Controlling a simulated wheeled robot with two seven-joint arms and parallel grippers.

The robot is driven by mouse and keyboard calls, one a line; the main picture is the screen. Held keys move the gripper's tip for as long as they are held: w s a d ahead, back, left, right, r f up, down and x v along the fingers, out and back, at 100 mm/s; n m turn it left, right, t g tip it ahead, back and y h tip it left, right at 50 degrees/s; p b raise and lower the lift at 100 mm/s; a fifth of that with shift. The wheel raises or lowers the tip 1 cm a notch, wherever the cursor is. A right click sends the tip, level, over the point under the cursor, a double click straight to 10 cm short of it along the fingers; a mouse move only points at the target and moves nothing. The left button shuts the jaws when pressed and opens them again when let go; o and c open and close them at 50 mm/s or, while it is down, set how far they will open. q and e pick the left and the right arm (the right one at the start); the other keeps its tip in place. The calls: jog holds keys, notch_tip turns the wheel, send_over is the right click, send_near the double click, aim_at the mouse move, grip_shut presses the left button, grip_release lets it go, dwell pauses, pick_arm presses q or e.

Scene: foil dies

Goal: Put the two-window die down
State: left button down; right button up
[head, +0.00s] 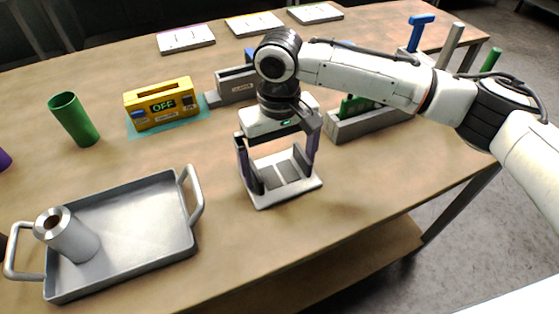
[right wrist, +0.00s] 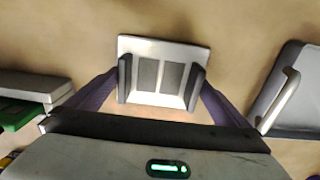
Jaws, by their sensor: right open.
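The two-window die (head: 268,196) is a pale plate with two grey rectangular windows side by side. It lies flat on the wooden table, between the tray and the grey holders. My right gripper (head: 279,172) is above it, pointing down. Its purple fingers are open on either side of the die. In the right wrist view the die (right wrist: 160,102) sits between the two dark fingertips (right wrist: 161,84), which overlap its left and right edges. I cannot tell whether the fingertips touch it. My left gripper is not in view.
A grey tray (head: 125,263) holding a metal cylinder (head: 72,240) stands at left front. A green cup (head: 75,120), a yellow box reading OFF (head: 160,103), and grey holders (head: 233,85) stand behind. Cards (head: 254,24) lie farther back. Bare table surrounds the die.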

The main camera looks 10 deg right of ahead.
aim_at(279, 175)
notch_tip(279, 175, up, 12)
dwell(0.5)
jog(key=shift+r, duration=0.1)
